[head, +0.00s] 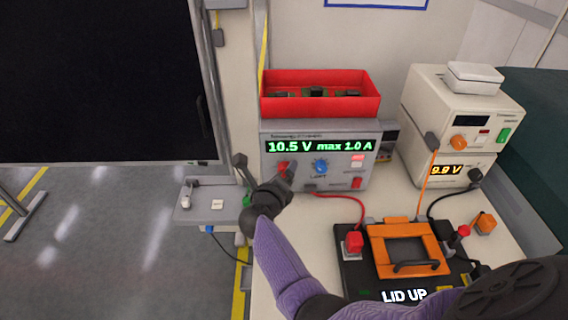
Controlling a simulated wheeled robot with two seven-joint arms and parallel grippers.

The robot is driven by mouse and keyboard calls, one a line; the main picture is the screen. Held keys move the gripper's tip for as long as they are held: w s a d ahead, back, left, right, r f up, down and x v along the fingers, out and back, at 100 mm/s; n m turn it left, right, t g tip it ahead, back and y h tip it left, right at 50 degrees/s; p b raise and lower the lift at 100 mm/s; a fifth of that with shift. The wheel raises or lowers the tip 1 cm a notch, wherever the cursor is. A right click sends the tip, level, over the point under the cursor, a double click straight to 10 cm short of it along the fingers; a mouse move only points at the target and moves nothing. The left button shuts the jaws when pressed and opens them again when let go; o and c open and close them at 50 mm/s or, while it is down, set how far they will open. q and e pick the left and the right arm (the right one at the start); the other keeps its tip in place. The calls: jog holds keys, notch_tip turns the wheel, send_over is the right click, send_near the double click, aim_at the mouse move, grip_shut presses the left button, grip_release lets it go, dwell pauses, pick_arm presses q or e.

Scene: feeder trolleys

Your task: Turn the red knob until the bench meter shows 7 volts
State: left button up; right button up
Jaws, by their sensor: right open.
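The power supply (310,133) has a green display reading "10.5 V max 1.0 A". Its red knob (283,167) is at the lower left of the front, partly covered by my right gripper; a blue knob (320,166) is to its right. My right gripper (265,163) is open, one finger left of the supply, the other overlapping the red knob. I cannot tell whether it touches the knob. The bench meter (446,170), the lower box of the stack at the right, shows 9.9 V in yellow. My left gripper is not in view.
A red tray (320,106) stands on the supply. An orange-and-black unit (385,240) marked "LID UP" lies in front, with red, orange and black cables around. An upper box (480,103) with an orange knob stands on the meter. A grey side shelf (187,214) is at the left.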

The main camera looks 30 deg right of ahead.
jog(key=shift+w+d, duration=0.2)
jog(key=shift+s, duration=0.1)
jog(key=shift+c, duration=1.4)
grip_shut()
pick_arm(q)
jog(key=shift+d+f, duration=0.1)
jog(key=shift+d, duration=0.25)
